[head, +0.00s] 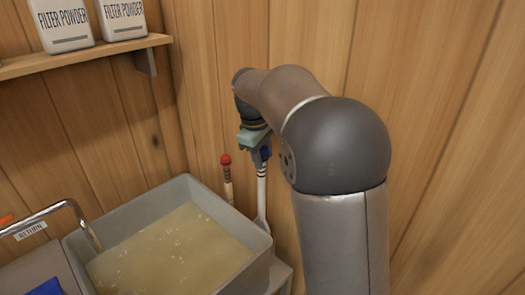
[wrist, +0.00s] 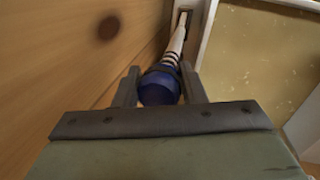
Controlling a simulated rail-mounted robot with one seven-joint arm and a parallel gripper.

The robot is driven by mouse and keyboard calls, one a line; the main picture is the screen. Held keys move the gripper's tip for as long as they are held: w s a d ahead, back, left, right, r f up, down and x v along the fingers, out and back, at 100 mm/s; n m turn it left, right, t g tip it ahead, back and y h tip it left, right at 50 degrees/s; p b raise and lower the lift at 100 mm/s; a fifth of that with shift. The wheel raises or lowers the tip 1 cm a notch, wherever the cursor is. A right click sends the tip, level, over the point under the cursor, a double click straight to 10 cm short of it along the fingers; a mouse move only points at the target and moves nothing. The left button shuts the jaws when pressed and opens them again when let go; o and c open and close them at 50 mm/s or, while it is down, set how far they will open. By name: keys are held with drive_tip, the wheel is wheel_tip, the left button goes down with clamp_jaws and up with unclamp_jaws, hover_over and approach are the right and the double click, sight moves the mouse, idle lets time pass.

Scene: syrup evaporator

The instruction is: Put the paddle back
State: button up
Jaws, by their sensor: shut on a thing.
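My gripper (head: 256,146) is shut on the blue knob of a paddle (head: 262,190), near the wooden back wall. The paddle has a white shaft with dark rings and hangs nearly upright below my gripper. In the wrist view the blue knob (wrist: 160,87) sits between the two fingers of my gripper (wrist: 160,76). The shaft runs away from them toward a dark slot (wrist: 182,20) in a pale piece beside the pan. I cannot tell whether the paddle's lower end is inside the slot. The pan hides that end in the head view.
A grey pan (head: 262,240) of amber liquid stands just left of the paddle. A red-knobbed rod (head: 227,175) stands upright close to its left. A metal return pipe (head: 62,207) hooks over the pan. A shelf (head: 80,55) holds two filter powder containers (head: 65,22).

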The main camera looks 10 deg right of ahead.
drive_tip(key=shift+f, duration=0.8)
drive_tip(key=a+b+x, duration=0.1)
drive_tip(key=b+x, duration=0.3)
drive_tip(key=x, duration=0.3)
drive_tip(key=shift+s+b, duration=0.35)
drive_tip(key=shift+a+f, duration=0.1)
drive_tip(key=o, duration=1.8)
drive_tip(key=shift+o, duration=0.2)
drive_tip(key=shift+p+v, duration=3.15)
drive_tip(key=shift+v, duration=0.8)
